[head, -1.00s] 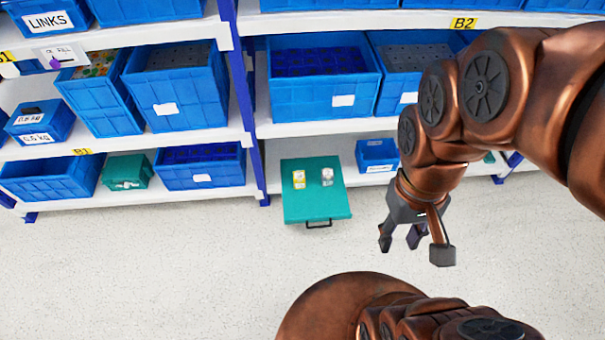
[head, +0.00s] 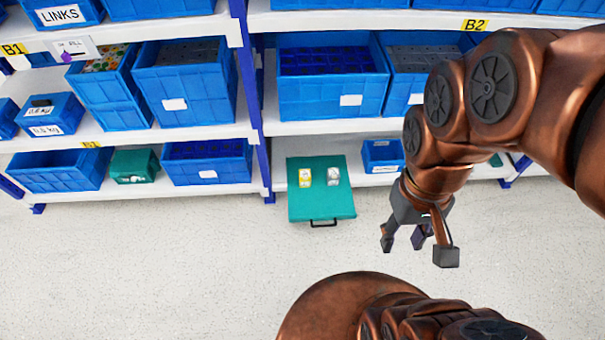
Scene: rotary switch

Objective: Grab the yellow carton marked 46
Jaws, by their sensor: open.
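A small yellow and white carton (head: 305,177) stands on a teal tray or drawer (head: 322,205) at the bottom shelf level. Its number is too small to read. A grey-white carton (head: 333,177) stands beside it to the right, with a gap between them. My gripper (head: 420,245) is open and empty. It hangs over the floor, to the right of the teal drawer and apart from both cartons.
The teal drawer juts out from the shelf, with a dark handle (head: 323,223) at its front. A small blue bin (head: 382,156) stands to its right. A blue upright (head: 265,168) rises to its left. The floor (head: 180,265) in front is clear.

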